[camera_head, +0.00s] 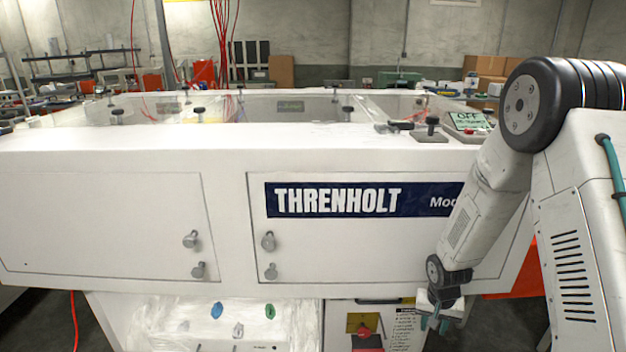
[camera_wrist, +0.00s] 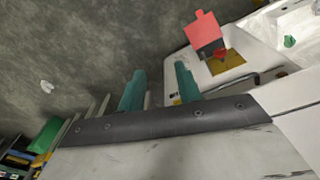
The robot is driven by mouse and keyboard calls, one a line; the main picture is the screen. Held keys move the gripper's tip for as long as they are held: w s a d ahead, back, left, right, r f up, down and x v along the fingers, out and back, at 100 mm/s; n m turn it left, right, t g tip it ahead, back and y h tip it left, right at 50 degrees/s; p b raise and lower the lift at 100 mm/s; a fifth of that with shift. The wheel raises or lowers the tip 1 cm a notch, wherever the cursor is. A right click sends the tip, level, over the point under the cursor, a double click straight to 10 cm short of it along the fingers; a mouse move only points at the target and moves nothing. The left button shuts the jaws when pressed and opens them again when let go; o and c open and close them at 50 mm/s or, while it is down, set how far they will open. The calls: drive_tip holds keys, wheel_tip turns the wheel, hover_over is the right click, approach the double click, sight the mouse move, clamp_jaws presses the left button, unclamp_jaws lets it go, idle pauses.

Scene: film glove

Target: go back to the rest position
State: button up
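My gripper (camera_head: 438,322) hangs low at the right in the head view, in front of the white machine (camera_head: 120,155) labelled THRENHOLT. In the wrist view its two teal fingers (camera_wrist: 160,92) stand apart with a clear gap and nothing between them. My arm bends down from the upper right of the head view and covers part of the label's right end.
Two closed doors (camera_head: 350,235) with metal knobs face me. A film-covered panel (camera_head: 220,320) with coloured knobs lies below. In the wrist view, grey floor (camera_wrist: 70,60) is mostly clear.

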drive_tip(key=s+a+r+n, duration=0.2)
drive_tip(key=s+r, duration=1.2)
drive_tip(key=r, duration=0.4)
drive_tip(key=s+a+r+n, duration=0.2)
drive_tip(key=s+a+r, duration=0.1)
drive_tip(key=s+r, duration=1.2)
wheel_tip(320, 180, up, 4)
drive_tip(key=shift+s+a+r+t+y, duration=0.15)
drive_tip(key=shift+s+t+y, duration=0.1)
drive_tip(key=shift+t+y, duration=0.15)
drive_tip(key=shift+o, duration=0.3)
